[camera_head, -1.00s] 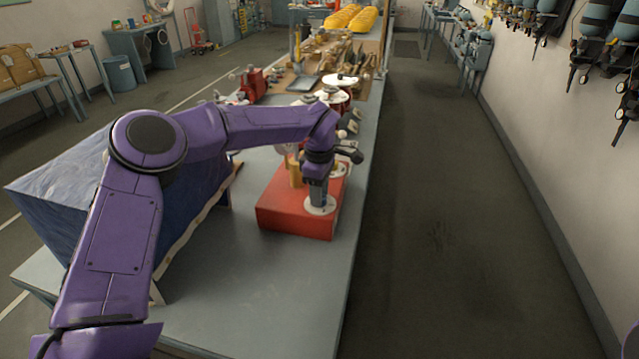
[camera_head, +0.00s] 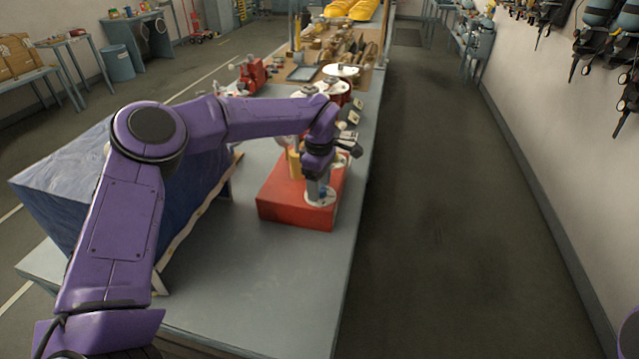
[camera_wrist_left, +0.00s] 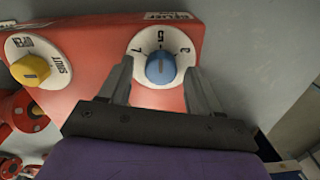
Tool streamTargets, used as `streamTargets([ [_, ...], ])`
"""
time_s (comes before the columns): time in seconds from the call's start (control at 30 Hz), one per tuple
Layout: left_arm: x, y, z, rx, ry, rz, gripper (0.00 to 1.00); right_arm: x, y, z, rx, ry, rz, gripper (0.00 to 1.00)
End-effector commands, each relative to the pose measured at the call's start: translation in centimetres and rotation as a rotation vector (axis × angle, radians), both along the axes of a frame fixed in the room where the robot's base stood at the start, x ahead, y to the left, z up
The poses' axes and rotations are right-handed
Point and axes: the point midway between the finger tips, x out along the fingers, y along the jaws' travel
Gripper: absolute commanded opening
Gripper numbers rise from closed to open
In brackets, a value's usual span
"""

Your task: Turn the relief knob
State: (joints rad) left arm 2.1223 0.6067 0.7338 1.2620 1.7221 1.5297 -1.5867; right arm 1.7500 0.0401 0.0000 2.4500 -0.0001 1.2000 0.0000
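The relief knob is a blue knob (camera_wrist_left: 160,69) on a white numbered dial (camera_wrist_left: 147,48), under a label reading RELIEF, on a red box (camera_head: 292,211). In the left wrist view my left gripper (camera_wrist_left: 158,78) has its two fingers apart, one on each side of the knob, with gaps visible between. In the head view my left gripper (camera_head: 318,193) points down over the dial at the box's near right corner and hides most of the knob. My right gripper is not in view.
A yellow knob (camera_wrist_left: 31,70) on an OPEN/SHUT dial sits beside the relief dial. A blue cloth-covered box (camera_head: 80,190) stands left on the grey table (camera_head: 250,290). Red equipment (camera_head: 252,75) and tools lie farther back. The aisle floor (camera_head: 440,220) is clear.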

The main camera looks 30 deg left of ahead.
Motion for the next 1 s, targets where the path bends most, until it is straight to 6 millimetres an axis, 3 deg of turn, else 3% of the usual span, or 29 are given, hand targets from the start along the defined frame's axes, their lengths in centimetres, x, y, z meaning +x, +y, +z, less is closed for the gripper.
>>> streamTargets([
  [0.17, 0.1, 0.0, 0.6, 0.0, -0.002, 0.0, 0.63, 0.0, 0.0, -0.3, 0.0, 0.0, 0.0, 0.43],
  [0.6, 0.1, 0.0, 9.6, 0.0, -0.002, 0.001, 0.63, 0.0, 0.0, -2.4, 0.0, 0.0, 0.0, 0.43],
  [1.0, 0.0, 0.0, 10.5, -0.001, 0.001, 0.0, 0.63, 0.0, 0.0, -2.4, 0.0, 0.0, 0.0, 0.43],
])
